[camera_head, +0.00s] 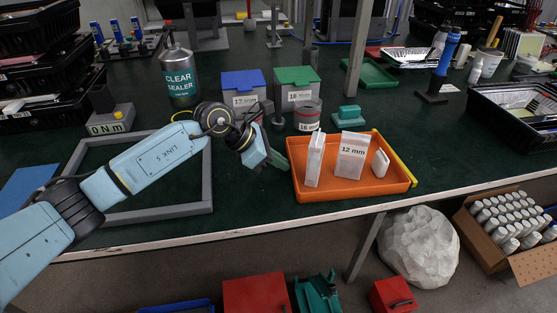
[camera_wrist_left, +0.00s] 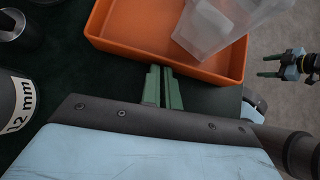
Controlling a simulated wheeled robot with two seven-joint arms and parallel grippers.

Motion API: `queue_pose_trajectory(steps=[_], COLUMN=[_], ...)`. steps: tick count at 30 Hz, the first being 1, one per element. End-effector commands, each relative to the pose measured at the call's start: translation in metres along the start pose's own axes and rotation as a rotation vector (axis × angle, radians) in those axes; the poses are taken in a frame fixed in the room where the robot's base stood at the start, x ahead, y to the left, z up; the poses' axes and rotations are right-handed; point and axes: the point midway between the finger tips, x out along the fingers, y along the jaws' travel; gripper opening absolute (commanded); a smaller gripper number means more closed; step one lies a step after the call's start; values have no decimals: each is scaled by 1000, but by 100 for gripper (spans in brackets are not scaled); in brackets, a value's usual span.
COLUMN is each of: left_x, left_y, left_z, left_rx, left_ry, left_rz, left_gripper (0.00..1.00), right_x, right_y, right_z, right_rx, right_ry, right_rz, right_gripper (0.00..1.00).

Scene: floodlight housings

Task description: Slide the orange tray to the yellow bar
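The orange tray (camera_head: 330,193) lies near the table's front edge and holds white boxes, one labelled 12 mm (camera_head: 353,155). The yellow bar (camera_head: 406,169) runs along the tray's right side; the tray's right rim looks right up against it, and I cannot tell whether a thin gap remains. My left gripper (camera_head: 283,162) is at the tray's left side, low over the table. In the left wrist view its green fingers (camera_wrist_left: 162,88) are together, with nothing between them, pointing at the tray's near wall (camera_wrist_left: 150,64). My right gripper (camera_wrist_left: 268,66) shows with its fingers apart, empty.
A grey square frame (camera_head: 150,215) lies left of the tray. Behind the tray stand a grey tin (camera_head: 307,115), a teal block (camera_head: 349,116), and bins with blue (camera_head: 243,80) and green (camera_head: 296,76) lids. A metal post (camera_head: 357,50) rises behind.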

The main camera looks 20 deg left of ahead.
Motion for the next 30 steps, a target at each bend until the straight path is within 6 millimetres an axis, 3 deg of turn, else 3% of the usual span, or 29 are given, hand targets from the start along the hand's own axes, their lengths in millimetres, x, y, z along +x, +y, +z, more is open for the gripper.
queue_pose_trajectory(steps=[1, 6, 13, 16, 17, 19, 24, 30], left_x=[4, 4, -12, -26, -36, -55, -91, -117], left_y=[-5, -5, 0, 4, 4, 5, 5, 5], left_z=[8, 8, -9, -26, -23, -22, -23, -23], left_rx=[6, 8, 8, 8, 10, 11, 11, 11], left_ry=[-19, -19, -13, -6, -7, -6, -4, -4], left_rz=[-7, -8, -6, -6, -5, -5, -6, -8], left_gripper=[0, 0, 0, 0, 0, 0, 0, 0], right_x=[0, 0, 0, 1, -4, 12, 30, 42], right_y=[0, 0, 0, 0, 0, 6, 14, 18], right_z=[0, 0, 0, 0, -2, 7, 18, 26], right_rx=[0, 0, -1, -2, -1, -3, -7, -9], right_ry=[0, 1, 2, 0, 3, -17, -28, -36], right_rz=[0, 0, 0, 1, 0, 9, 20, 27], right_gripper=[62, 62, 62, 62, 62, 62, 62, 62])
